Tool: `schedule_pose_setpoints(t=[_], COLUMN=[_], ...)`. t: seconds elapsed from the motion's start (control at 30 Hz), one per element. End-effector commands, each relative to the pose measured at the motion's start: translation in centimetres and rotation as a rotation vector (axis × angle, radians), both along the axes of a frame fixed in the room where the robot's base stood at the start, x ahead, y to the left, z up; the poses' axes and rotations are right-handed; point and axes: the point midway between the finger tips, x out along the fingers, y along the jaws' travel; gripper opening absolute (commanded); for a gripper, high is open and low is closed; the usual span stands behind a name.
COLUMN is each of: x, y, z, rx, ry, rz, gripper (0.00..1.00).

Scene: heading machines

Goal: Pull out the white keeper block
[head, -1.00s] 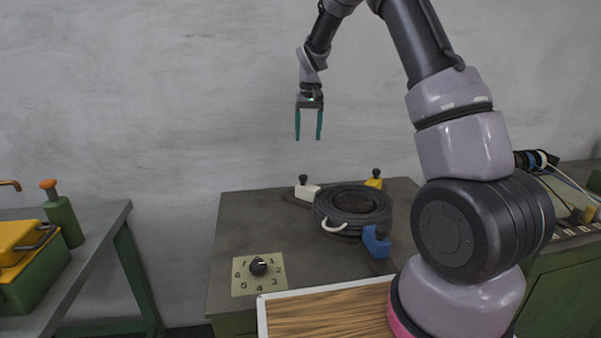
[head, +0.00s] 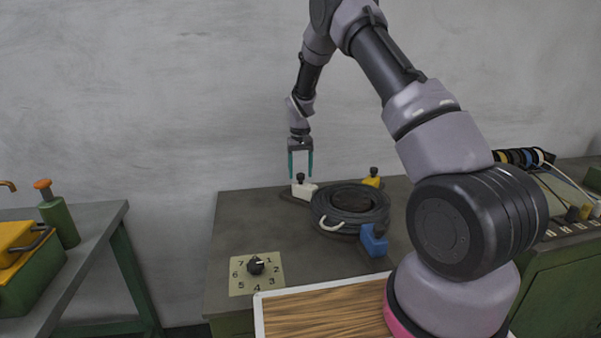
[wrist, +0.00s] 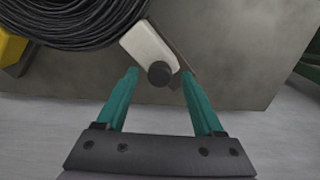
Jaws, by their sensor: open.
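The white keeper block (head: 306,191) sits at the back left of the black wire coil (head: 350,208), with a dark knob on its top. In the wrist view the white block (wrist: 146,45) lies slanted on a dark strip, its round black knob (wrist: 160,74) between the fingertips. My gripper (head: 300,178) is open and empty, pointing down with its two green fingers above the white block. In the wrist view the fingers (wrist: 160,72) lie on either side of the knob, apart from it. Their exact height above it is hard to tell.
A yellow block (head: 371,182) and a blue block (head: 375,241) stand around the coil. A numbered dial (head: 256,266) is on the dark bench top (head: 225,215). A wood-grained, white-edged board (head: 320,312) is in front. The wall is close behind.

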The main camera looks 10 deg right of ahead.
Motion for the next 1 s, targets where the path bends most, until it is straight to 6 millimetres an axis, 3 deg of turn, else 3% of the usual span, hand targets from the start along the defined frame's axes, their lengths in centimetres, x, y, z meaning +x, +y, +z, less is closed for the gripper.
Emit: schedule_pose_setpoints(t=[0.3, 0.33, 0.5, 1.0], x=[0.01, 0.0, 0.0, 0.0], y=[0.0, -0.01, -0.01, -0.01], z=[-0.36, -0.36, -0.35, -0.33], rx=[0.0, 0.0, 0.0, 0.0], ry=[-0.001, -0.001, 0.0, 0.0], rz=[0.0, 0.0, 0.0, 0.0], gripper=[0.69, 0.65, 0.0, 0.0])
